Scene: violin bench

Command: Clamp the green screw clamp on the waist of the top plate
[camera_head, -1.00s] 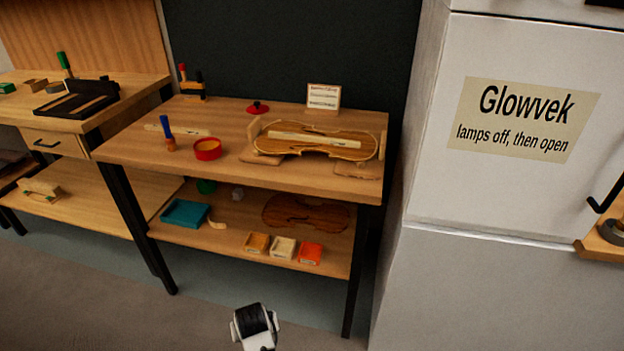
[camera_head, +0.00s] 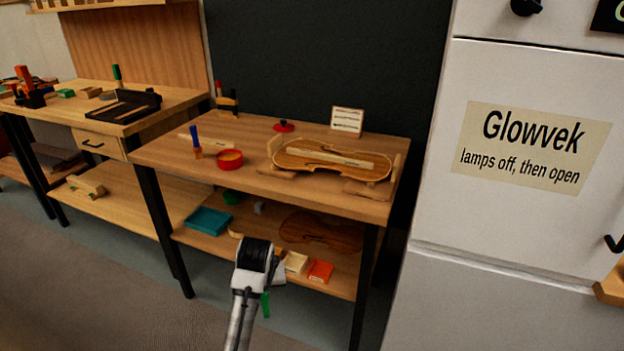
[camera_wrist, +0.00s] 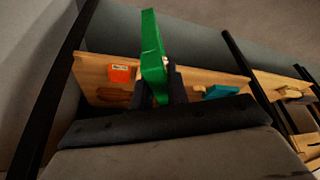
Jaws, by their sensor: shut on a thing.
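My gripper (camera_wrist: 168,88) is shut on the green screw clamp (camera_wrist: 151,50), which stands up between the fingers in the wrist view. In the head view the clamp (camera_head: 265,304) shows as a green strip beside my wrist, in front of the bench's lower shelf. My fingers are hidden there behind the wrist. The violin top plate (camera_head: 330,160) lies on cradle blocks on the bench top, with a pale bar along its middle. The clamp is apart from the plate, lower and nearer to me.
The bench top (camera_head: 245,184) also holds a red glue pot (camera_head: 230,164), a blue-handled brush (camera_head: 196,142) and a card (camera_head: 347,121). The lower shelf holds a teal box (camera_head: 209,221), an orange box (camera_head: 320,272) and a dark violin plate (camera_head: 322,232). A white cabinet (camera_head: 440,210) stands right.

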